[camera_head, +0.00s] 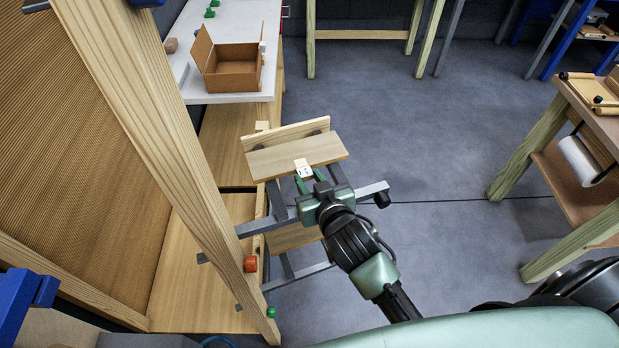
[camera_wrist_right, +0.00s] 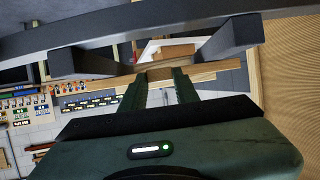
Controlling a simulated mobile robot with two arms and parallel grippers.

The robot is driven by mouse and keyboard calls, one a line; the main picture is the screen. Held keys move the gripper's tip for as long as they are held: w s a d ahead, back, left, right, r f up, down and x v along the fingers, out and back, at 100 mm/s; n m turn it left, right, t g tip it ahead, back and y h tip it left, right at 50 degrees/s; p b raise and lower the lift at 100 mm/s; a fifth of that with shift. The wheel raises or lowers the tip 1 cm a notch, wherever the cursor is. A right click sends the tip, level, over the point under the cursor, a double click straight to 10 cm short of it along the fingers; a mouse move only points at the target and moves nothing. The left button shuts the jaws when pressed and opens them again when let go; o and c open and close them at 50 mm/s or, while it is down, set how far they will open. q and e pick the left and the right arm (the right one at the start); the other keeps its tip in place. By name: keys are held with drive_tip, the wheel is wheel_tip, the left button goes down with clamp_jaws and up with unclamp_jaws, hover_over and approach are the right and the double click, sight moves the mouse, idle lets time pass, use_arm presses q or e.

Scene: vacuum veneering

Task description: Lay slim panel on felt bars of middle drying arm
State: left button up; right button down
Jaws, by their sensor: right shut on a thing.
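My right gripper (camera_head: 309,181) is shut on that near edge. In the right wrist view the green fingers (camera_wrist_right: 167,76) close on the panel (camera_wrist_right: 205,71). The panel lies across two dark felt bars (camera_head: 276,199) that stick out from a grey metal drying arm (camera_head: 268,226). I cannot tell whether it touches them. The felt bars also show in the wrist view (camera_wrist_right: 225,40). My left gripper is not in view.
Another wooden strip (camera_head: 285,134) stands just behind the panel. A lower grey arm (camera_head: 297,277) carries another board (camera_head: 292,238). A thick wooden post (camera_head: 160,150) rises at left. An open cardboard box (camera_head: 232,68) sits on a white bench.

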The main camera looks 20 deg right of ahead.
drive_tip(key=c, duration=1)
unclamp_jaws()
drive_tip(key=shift+o, duration=0.2)
drive_tip(key=shift+s, duration=0.25)
drive_tip(key=b+v, duration=0.2)
drive_tip(key=v, duration=0.5)
drive_tip(key=shift+r, duration=0.2)
drive_tip(key=shift+s, duration=0.1)
